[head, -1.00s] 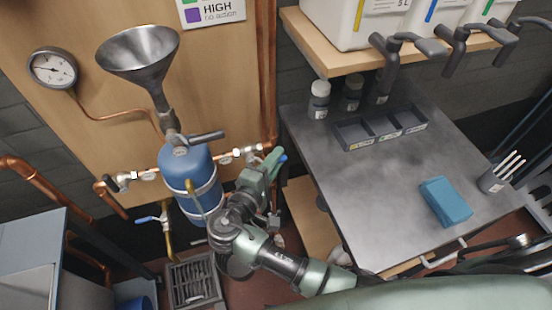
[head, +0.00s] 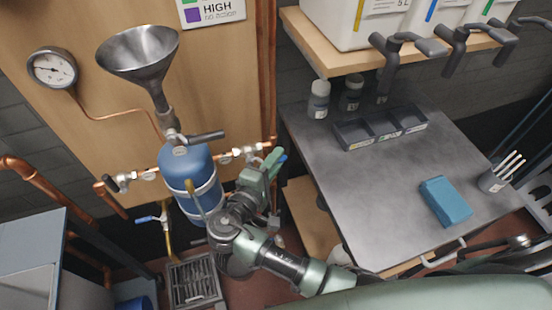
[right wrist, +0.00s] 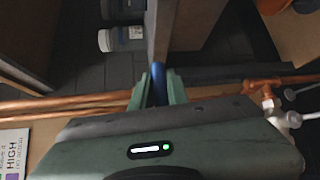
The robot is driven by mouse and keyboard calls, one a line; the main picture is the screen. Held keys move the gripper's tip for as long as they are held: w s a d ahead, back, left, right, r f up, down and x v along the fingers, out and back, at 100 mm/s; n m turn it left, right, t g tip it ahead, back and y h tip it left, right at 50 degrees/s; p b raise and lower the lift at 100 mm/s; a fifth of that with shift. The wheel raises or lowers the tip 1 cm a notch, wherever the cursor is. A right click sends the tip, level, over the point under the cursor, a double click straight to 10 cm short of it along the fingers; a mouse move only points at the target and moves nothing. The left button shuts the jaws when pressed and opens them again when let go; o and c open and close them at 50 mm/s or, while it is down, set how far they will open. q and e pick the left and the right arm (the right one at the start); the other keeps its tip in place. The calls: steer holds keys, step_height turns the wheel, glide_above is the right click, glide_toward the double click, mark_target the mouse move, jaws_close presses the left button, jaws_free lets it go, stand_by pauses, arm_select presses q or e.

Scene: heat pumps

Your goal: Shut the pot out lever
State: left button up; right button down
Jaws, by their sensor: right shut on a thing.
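The blue pot (head: 183,165) stands against the wooden panel, with a copper pipe and valves on both sides. My right gripper (head: 273,160) is at the right side of the pot, by the pipe's right end. It is shut on a blue lever (right wrist: 159,84), whose handle shows between the green fingers in the right wrist view. My left gripper is not in view.
A steel funnel (head: 138,54) with a dark-handled valve (head: 205,136) stands above the pot. A gauge (head: 51,67) is on the panel. Another blue lever (head: 146,219) is low left, above a floor drain (head: 193,283). A metal table (head: 390,195) stands close on the right.

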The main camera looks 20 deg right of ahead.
steer(key=shift+s+f, duration=0.1)
steer(key=shift+f, duration=0.05)
stand_by(0.6)
steer(key=shift+f+m+g+y+p, duration=0.3)
steer(key=shift+f+m+y+p, duration=0.1)
steer(key=shift+y+p, duration=0.1)
steer(key=a+f+m+g+y+p, duration=0.2)
steer(key=a+f+m+y+p, duration=0.3)
steer(key=y+p, duration=0.7)
steer(key=shift+a+m, duration=0.45)
steer(key=shift+m, duration=0.75)
steer(key=shift+s+a+y+p, duration=0.1)
steer(key=shift+y+p, duration=0.2)
steer(key=c, duration=1.4)
jaws_free()
steer(key=shift+r, duration=0.1)
